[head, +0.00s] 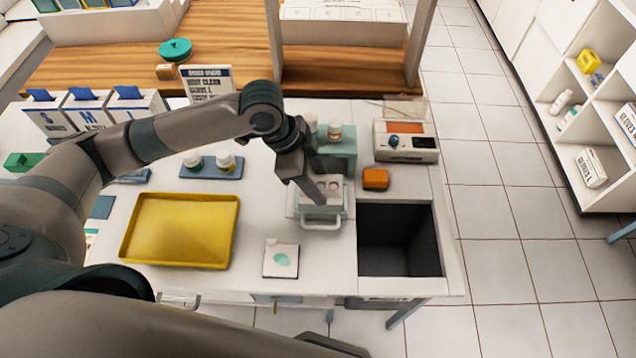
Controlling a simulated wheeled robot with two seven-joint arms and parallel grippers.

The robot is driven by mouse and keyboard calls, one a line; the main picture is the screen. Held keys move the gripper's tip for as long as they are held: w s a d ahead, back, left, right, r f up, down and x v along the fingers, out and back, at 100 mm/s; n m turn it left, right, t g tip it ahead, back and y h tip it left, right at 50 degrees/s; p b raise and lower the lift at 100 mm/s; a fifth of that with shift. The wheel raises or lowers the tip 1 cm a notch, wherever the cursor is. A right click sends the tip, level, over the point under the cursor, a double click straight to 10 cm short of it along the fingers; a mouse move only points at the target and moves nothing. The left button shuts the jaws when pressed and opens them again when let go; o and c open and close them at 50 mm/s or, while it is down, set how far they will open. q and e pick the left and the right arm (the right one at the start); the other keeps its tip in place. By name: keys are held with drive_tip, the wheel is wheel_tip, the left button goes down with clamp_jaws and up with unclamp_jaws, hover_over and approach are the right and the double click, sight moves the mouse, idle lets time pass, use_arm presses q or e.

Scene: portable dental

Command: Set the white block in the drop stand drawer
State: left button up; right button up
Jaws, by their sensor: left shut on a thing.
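The drop stand (338,150) is a grey-green unit near the middle back of the white counter. Its drawer (320,222) is pulled out toward me, with a pale handle bar along its front. My left gripper (328,194) points down over the open drawer, its fingertips at the drawer's opening. It is shut on the white block (335,187), a small pale piece mostly hidden by the fingers. I cannot tell whether the block touches the drawer floor. My right gripper is not in view.
A yellow tray (180,230) lies to the left and a white card with a green mark (281,259) in front. A dark open bin (398,240) is sunk at the right. An orange block (375,178) and a grey device (405,142) stand close to the drawer's right.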

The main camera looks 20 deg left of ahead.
sight(314, 179)
use_arm(q)
drive_tip(key=shift+w+a+f, duration=0.2)
drive_tip(key=shift+w+f, duration=0.3)
drive_tip(key=shift+w, duration=0.3)
drive_tip(key=shift+f, duration=0.1)
wheel_tip(314, 179, down, 3)
drive_tip(key=shift+r+p, duration=0.15)
drive_tip(key=shift+p, duration=0.5)
drive_tip(key=shift+f, duration=0.55)
drive_tip(key=shift+f, duration=0.1)
drive_tip(key=o, duration=0.9)
